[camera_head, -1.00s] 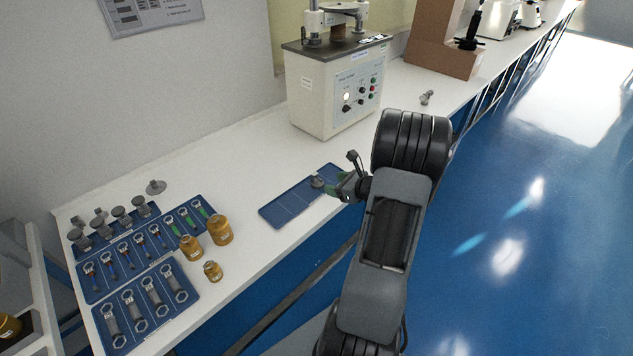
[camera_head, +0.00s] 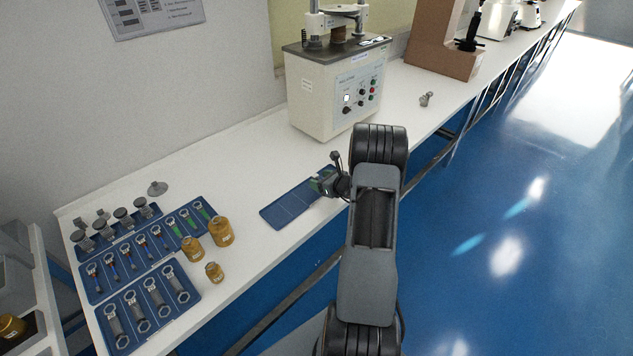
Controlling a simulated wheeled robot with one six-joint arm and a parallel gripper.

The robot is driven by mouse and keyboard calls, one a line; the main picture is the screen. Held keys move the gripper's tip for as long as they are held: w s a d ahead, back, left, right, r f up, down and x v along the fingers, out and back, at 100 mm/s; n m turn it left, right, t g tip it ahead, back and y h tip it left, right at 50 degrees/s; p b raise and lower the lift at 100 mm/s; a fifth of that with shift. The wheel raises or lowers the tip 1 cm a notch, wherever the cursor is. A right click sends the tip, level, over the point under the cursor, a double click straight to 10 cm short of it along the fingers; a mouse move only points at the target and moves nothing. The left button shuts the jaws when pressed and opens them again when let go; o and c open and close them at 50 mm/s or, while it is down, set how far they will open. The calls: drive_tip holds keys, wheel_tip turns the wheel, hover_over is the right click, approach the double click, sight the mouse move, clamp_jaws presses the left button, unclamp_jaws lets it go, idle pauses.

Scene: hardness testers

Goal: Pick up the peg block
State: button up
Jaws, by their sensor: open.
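My gripper (camera_head: 324,182), with green on its fingers, is open just above the right end of a narrow blue tray (camera_head: 283,211) near the bench's front edge. A small grey round-topped piece that may be the peg block showed on this tray before. It is now hidden by or blended with my gripper, so I cannot tell whether the fingers are around it. The left part of the tray is bare.
A white testing machine (camera_head: 338,98) stands behind my gripper. A small grey metal part (camera_head: 426,99) lies to its right. At left are blue trays of tools (camera_head: 150,305), amber jars (camera_head: 221,231) and a grey disc-based piece (camera_head: 157,188). The white bench between is clear.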

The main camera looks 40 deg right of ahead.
drive_tip(key=shift+x, duration=1.3)
drive_tip(key=shift+s+f, duration=0.1)
drive_tip(key=shift+s, duration=0.05)
clamp_jaws()
